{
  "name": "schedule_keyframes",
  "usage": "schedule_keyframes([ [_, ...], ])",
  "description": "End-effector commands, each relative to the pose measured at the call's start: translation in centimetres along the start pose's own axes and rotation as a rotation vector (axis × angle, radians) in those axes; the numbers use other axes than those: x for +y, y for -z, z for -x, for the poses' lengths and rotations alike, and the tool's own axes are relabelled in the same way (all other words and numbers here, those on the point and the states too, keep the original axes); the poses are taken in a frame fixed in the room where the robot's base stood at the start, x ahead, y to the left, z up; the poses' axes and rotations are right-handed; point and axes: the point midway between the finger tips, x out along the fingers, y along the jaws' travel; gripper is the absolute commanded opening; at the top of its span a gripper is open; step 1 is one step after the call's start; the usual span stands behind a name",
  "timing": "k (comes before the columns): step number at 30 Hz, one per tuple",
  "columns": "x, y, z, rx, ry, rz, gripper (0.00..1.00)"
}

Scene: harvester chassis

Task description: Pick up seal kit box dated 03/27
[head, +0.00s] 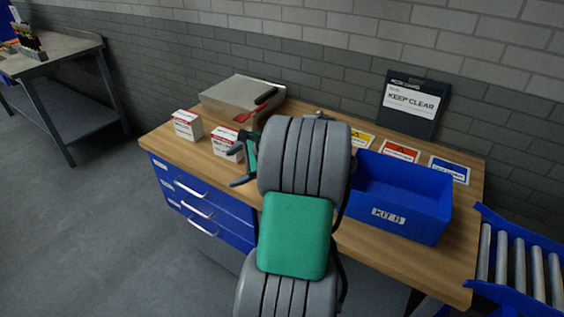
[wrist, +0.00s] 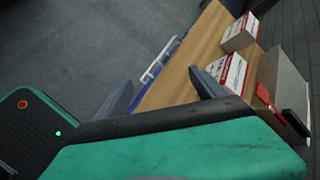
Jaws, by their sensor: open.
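Two white boxes with red labels are on the wooden bench top. One box (head: 187,125) stands near the left end of the bench, and it also shows in the wrist view (wrist: 240,33). The other box (head: 226,142) stands to its right, close to my gripper; in the wrist view this box (wrist: 228,73) sits just beyond the fingers. The dates on both are too small to read. My gripper (head: 236,167) is open, its fingers beside the right box in the head view; it also shows in the wrist view (wrist: 207,84). It holds nothing. My arm hides the middle of the bench.
A blue bin (head: 400,205) marked KIT stands at the right. Labelled cards (head: 400,151) and a KEEP CLEAR board (head: 412,102) are at the back. A roller conveyor (head: 519,264) is at far right.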

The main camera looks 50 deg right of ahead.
Motion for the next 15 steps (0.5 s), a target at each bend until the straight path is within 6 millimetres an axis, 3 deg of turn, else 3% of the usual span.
schedule_keyframes([
  [1, -1.1, 5.4, 2.6, -0.036, 0.086, -0.239, 0.80],
  [3, -1.7, 10.2, 5.8, -0.110, 0.184, -0.499, 0.80],
  [6, -1.5, 14.4, 9.2, -0.199, 0.268, -0.732, 0.80],
  [10, -0.9, 16.7, 11.4, -0.267, 0.317, -0.873, 0.80],
  [15, -1.6, 16.8, 10.1, -0.280, 0.322, -0.896, 0.80],
])
